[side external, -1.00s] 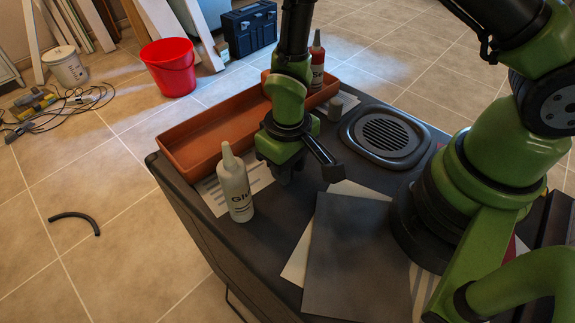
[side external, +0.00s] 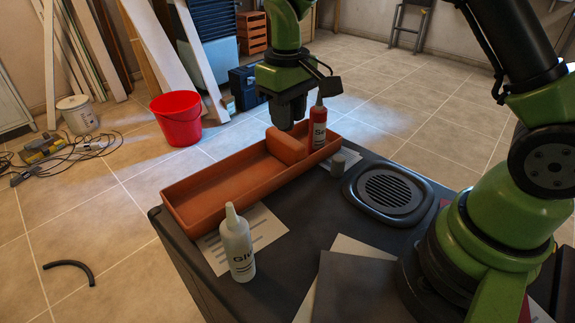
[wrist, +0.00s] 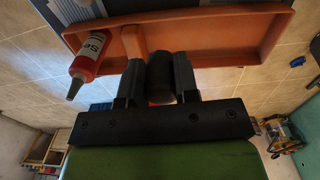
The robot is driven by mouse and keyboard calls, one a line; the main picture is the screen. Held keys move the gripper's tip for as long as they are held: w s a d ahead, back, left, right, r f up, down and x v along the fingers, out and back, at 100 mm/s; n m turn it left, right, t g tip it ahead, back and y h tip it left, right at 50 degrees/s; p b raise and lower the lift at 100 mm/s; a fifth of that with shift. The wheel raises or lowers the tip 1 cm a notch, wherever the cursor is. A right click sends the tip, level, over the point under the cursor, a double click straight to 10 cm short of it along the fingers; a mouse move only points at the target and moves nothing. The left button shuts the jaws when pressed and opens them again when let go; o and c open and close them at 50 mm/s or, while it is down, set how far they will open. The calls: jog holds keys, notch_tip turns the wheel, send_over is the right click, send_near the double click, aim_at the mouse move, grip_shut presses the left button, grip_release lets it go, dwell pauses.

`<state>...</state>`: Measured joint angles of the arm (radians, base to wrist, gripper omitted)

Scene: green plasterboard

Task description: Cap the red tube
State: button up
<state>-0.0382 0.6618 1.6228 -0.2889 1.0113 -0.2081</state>
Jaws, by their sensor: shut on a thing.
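The red tube (side external: 319,128), a bottle with a pointed grey nozzle, stands upright at the right end of the tray. It also shows in the wrist view (wrist: 93,48). My gripper (side external: 288,122) is above the tray, just left of the red tube and apart from it. In the wrist view its fingers (wrist: 158,76) are shut on a dark cylinder (wrist: 160,72), which looks like a cap. The red tube's nozzle is uncovered.
The long terracotta tray (side external: 228,198) with a raised block (side external: 286,147) lies along the bench's far edge. A white glue bottle (side external: 238,245) stands on a printed sheet at the front left. A round grille (side external: 387,192) is on the right. A red bucket (side external: 177,118) is on the floor.

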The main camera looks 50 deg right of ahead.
jog(key=w+d+r, duration=0.1)
jog(key=d+r, duration=0.3)
jog(key=d, duration=0.3)
jog(key=w+d+r, duration=0.2)
jog(key=d+r, duration=0.2)
jog(key=d, duration=0.2)
jog(key=shift+m, duration=0.4)
jog(key=shift+s+d+f, duration=0.1)
jog(key=shift+f, duration=1.4)
jog(key=shift+s+d+f, duration=0.1)
jog(key=shift+f, duration=1.35)
jog(key=shift+f, duration=2.1)
jog(key=o, duration=1.4)
jog(key=shift+o, duration=0.2)
jog(key=shift+r, duration=3.55)
